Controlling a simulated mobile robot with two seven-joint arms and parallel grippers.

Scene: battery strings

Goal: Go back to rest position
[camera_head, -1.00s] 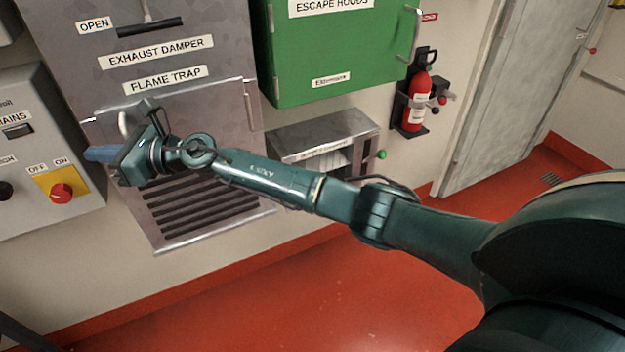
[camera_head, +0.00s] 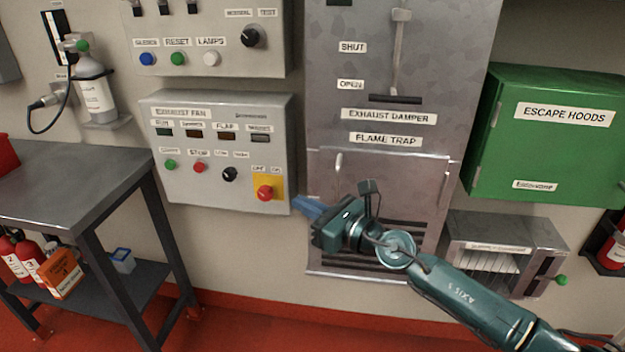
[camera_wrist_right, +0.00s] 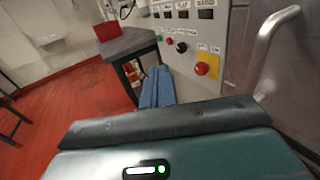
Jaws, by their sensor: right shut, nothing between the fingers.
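My right arm reaches in from the lower right in the head view. Its gripper (camera_head: 308,208) has blue fingers that are together and empty, and it points left in front of the flame trap panel (camera_head: 430,170). The fingers also show in the right wrist view (camera_wrist_right: 157,88), near the exhaust fan box. The red switch (camera_head: 265,192) on its yellow plate is just left of the fingertips in the head view, apart from them as far as I can tell. My left gripper is not in view.
The exhaust fan box (camera_head: 215,105) and green escape hoods cabinet (camera_head: 550,145) hang on the wall. A grey metal table (camera_head: 75,180) stands at left, with extinguishers (camera_head: 28,255) on its lower shelf. Red floor (camera_wrist_right: 55,120) is open at left in the wrist view.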

